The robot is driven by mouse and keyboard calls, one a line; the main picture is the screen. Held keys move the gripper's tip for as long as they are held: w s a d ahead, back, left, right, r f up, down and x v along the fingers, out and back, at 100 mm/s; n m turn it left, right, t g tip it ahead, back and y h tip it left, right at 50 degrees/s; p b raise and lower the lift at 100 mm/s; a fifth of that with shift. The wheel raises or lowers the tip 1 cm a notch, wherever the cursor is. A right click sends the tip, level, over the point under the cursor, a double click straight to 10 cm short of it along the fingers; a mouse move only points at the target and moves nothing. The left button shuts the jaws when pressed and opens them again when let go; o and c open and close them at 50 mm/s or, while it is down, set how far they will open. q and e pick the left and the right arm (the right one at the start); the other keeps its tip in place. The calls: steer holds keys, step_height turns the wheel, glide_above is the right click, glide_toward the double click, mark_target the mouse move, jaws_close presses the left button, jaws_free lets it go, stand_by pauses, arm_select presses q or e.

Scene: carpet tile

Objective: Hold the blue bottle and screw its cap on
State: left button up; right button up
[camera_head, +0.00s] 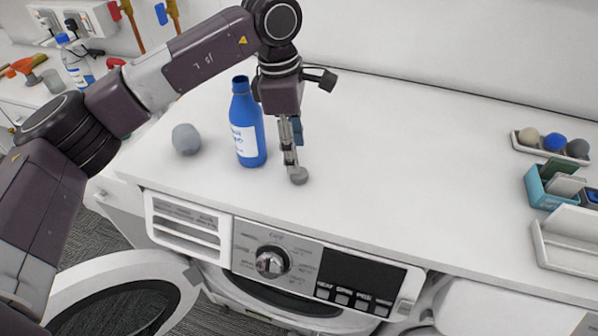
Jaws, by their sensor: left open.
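The blue bottle (247,128) stands upright on the white counter, with a white label on its front and an open neck with no cap on it. My left gripper (291,150) is open and points down just right of the bottle, apart from it in the picture. A small grey round piece (298,175) shows at its lower end; I cannot tell whether it is the cap. A dark blue patch beside the fingers is too small to name. My right gripper is out of view.
A grey ball (186,139) lies left of the bottle. A washing machine (315,273) is below the counter's front edge. At the right are a tray of balls (549,155), a teal box (545,189) and a white tray (566,243). The counter's middle is clear.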

mark_target(299, 176)
arm_select(q)
steer(key=shift+f, duration=0.15)
steer(key=f+p, duration=0.3)
steer(key=f, duration=0.1)
steer(key=shift+s+d, duration=0.35)
steer(key=shift+f, duration=0.4)
steer(key=c, duration=0.8)
